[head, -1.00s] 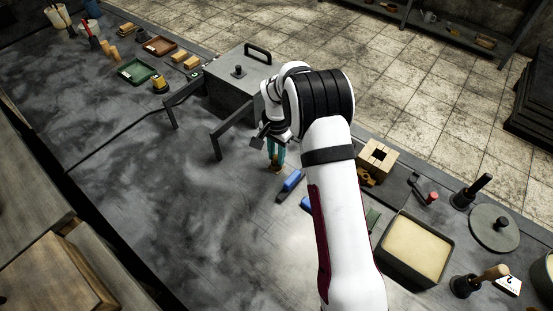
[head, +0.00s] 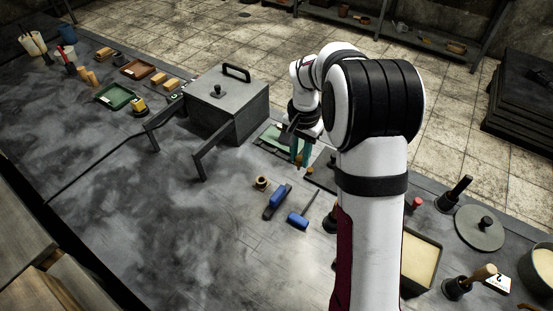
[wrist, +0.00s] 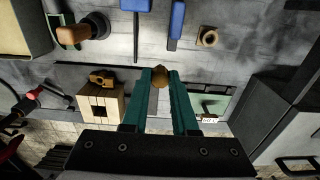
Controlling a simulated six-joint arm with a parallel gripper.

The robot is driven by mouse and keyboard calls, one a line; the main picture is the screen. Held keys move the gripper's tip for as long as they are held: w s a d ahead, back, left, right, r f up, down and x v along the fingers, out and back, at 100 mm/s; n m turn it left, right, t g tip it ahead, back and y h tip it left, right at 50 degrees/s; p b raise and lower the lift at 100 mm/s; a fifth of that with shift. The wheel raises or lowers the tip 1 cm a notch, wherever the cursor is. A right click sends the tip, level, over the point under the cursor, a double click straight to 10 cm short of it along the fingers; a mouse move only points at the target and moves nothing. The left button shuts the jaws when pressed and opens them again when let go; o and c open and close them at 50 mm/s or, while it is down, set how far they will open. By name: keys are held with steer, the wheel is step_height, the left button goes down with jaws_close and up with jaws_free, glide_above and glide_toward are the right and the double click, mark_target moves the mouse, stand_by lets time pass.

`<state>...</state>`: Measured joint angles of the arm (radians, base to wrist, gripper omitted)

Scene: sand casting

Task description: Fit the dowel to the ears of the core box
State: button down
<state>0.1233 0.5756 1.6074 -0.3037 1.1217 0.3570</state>
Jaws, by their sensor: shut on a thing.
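My gripper (wrist: 160,88) has teal fingers, closed on a small brown wooden piece, seemingly the dowel (wrist: 160,75), whose rounded end shows between the fingertips. In the head view my gripper (head: 300,150) is above the far part of the bench, right of the grey lidded box. A pale wooden block with a square dark opening, seemingly the core box (wrist: 98,108), stands left of my gripper in the wrist view, apart from the dowel. A darker brown piece (wrist: 102,78) lies against its side. My arm hides this block in the head view; its ears cannot be made out.
The grey lidded box (head: 226,110) with protruding handles stands left of my gripper. A green-floored tray (wrist: 215,103) lies beside it. A blue brush (head: 278,202), a blue-handled tool (head: 300,218) and a wooden ring (head: 262,183) lie in front. The bench's left front is clear.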

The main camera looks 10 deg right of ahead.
steer(key=s+d, duration=0.4)
steer(key=d, duration=1)
steer(key=shift+d+r, duration=0.15)
steer(key=shift+r, duration=0.15)
steer(key=shift+f, duration=2.95)
steer(key=shift+f, duration=1.75)
steer(key=c, duration=0.6)
jaws_free()
step_height(320, 180, up, 16)
steer(key=shift+f, duration=0.1)
